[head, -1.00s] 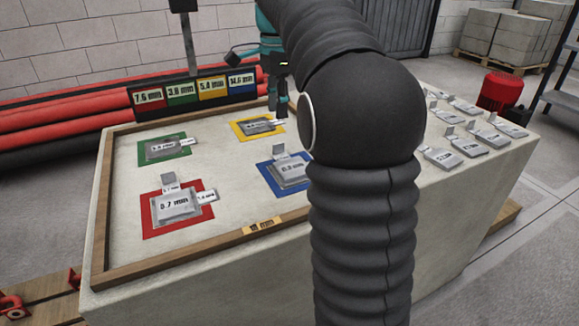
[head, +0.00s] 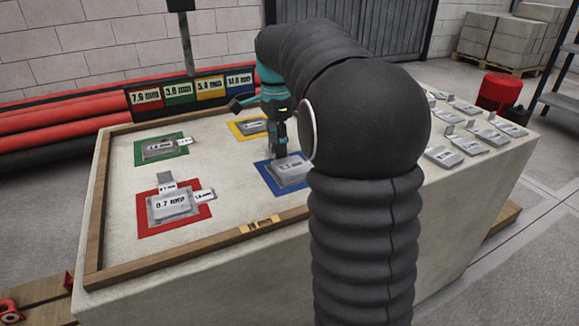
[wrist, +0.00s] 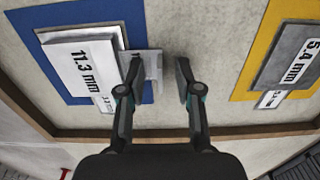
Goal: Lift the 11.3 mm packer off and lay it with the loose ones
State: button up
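The 11.3 mm packer (wrist: 80,65) lies on top of a stack on the blue pad (wrist: 55,14), its label readable in the wrist view. A pale upright tab (wrist: 152,66) shows at the right side of this stack. My gripper (wrist: 153,75) is open, with the left finger close beside the packer and the right finger over bare surface; the tab shows between them. I cannot tell whether either finger touches. In the head view my gripper (head: 277,154) is low over the blue pad (head: 267,179) and partly hides the stack. Loose packers (head: 444,156) lie at the table's right.
Other stacks sit on red (head: 148,222), green (head: 143,162) and yellow (head: 237,131) pads. A label board (head: 190,93) stands behind. A wooden rim (head: 175,262) borders the pad area. My arm hides the middle right of the table.

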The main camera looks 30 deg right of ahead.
grip_shut()
jog(key=shift+r, duration=0.15)
